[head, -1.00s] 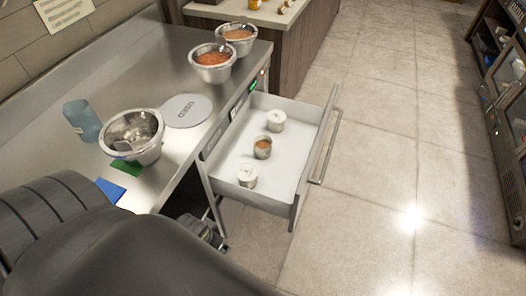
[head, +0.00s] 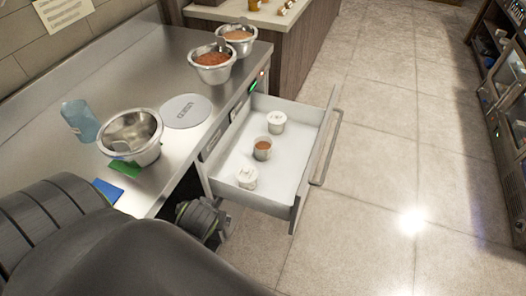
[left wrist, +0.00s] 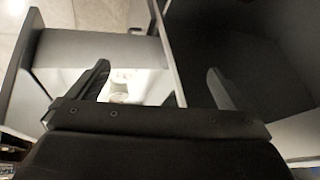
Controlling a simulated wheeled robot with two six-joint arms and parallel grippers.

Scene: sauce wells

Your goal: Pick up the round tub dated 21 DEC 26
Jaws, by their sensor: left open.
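Three small round tubs stand in the open white drawer (head: 288,178) in the head view: a white-topped far tub (head: 277,122), a middle tub (head: 262,149) with a brown top, and a white-topped near tub (head: 247,177). No date is readable on any of them. In the left wrist view, pale tubs show between the fingers, one at the back (left wrist: 121,75) and one partly hidden lower down (left wrist: 118,98). My left gripper (left wrist: 160,82) is open and empty, with the drawer's side wall between its fingers. My right gripper is not in view.
The floor right of the drawer is clear.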

